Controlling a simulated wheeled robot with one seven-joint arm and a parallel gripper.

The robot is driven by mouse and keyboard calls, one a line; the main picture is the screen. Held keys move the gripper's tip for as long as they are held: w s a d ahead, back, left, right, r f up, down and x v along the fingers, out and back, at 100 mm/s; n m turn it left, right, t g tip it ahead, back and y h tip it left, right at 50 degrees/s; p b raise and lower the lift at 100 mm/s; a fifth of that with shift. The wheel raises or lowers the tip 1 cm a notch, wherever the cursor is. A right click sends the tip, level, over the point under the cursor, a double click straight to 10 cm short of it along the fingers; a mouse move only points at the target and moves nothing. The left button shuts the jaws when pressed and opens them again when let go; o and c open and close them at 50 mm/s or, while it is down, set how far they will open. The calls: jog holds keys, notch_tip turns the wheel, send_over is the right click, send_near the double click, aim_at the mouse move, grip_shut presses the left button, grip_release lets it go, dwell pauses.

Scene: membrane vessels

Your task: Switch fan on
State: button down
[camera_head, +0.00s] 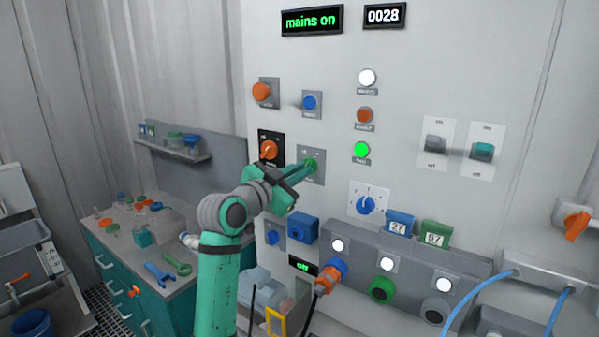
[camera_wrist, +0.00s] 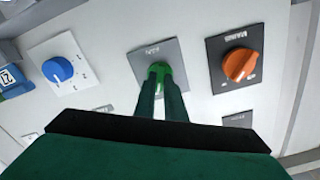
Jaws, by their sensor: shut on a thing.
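The fan switch is a green rotary knob (camera_head: 312,163) on a grey plate in the middle of the wall panel. In the wrist view the green knob (camera_wrist: 160,68) sits between my fingertips, on a plate whose label reads upside down as FAN. My gripper (camera_head: 306,170) reaches in from the left and is shut on this knob; it also shows in the wrist view (camera_wrist: 161,82). The fingers hide part of the knob, so its exact pointing direction is hard to tell.
The orange mains knob (camera_head: 269,150) is close to the left of the fan plate. A blue dial (camera_head: 366,204) is at its lower right. A display (camera_head: 311,20) reads "mains on", and a small display (camera_head: 303,266) reads "off". A green lamp (camera_head: 362,149) is lit.

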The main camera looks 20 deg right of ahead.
jog(key=shift+f+m, duration=0.1)
jog(key=shift+m, duration=0.4)
jog(key=c, duration=1.8)
grip_release()
jog(key=shift+v, duration=5.35)
